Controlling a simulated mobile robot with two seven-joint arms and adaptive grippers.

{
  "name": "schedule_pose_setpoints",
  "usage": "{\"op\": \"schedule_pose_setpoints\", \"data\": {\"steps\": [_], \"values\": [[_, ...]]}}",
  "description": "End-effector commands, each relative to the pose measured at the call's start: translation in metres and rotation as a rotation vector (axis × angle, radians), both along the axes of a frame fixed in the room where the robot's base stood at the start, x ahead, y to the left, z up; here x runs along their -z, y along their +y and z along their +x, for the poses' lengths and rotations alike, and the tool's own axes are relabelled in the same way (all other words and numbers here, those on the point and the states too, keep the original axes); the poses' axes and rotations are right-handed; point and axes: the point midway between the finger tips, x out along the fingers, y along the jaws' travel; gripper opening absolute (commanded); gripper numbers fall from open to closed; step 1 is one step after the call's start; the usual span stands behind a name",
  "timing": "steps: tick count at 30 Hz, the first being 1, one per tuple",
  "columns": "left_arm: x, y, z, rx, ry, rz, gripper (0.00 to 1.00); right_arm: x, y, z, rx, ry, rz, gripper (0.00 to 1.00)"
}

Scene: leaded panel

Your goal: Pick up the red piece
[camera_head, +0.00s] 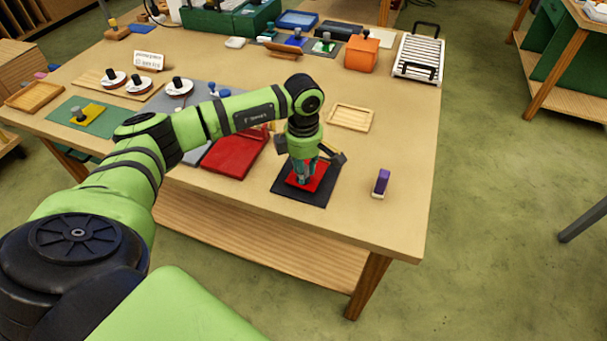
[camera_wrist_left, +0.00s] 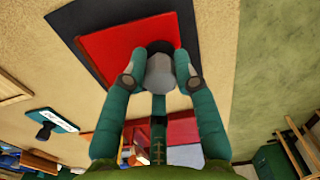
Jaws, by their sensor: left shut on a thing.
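The red piece (camera_head: 322,175) is a flat red plate over a dark square mat (camera_head: 308,199) near the table's front edge. In the left wrist view the red piece (camera_wrist_left: 112,52) shows with a rounded grey knob (camera_wrist_left: 160,74) on it. My left gripper (camera_head: 304,178) points straight down at the red piece. In the left wrist view its two teal fingers (camera_wrist_left: 160,80) are shut on the knob, one on each side. The dark mat (camera_wrist_left: 75,30) shows past the red piece's edges. I cannot tell whether the red piece touches the mat. My right gripper is not in view.
A red tray-like object (camera_head: 235,153) lies left of the mat. A purple block (camera_head: 381,183) stands to the right. A shallow wooden tray (camera_head: 351,117) lies behind. An orange box (camera_head: 362,54) and a white rack (camera_head: 418,58) stand at the back right. The front right table corner is clear.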

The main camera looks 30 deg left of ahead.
Motion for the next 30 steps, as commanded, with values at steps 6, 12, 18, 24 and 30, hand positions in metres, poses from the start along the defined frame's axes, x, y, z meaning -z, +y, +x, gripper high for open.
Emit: {"op": "schedule_pose_setpoints", "data": {"steps": [6, 12, 18, 24, 30], "values": [[-0.031, -0.024, 0.005, 0.008, -0.008, -0.004, 0.01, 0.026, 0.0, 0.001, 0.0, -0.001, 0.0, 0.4], [-0.059, -0.068, 0.01, 0.006, -0.008, -0.003, 0.01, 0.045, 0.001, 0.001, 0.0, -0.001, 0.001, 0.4], [-0.08, -0.1, 0.013, 0.001, -0.004, 0.0, 0.01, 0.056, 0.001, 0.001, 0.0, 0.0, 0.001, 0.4], [-0.09, -0.114, 0.014, -0.002, -0.001, 0.0, 0.01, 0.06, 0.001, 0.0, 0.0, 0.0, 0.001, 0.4], [-0.092, -0.115, 0.014, -0.002, 0.0, 0.001, 0.01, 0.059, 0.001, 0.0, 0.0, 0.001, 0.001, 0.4]]}}
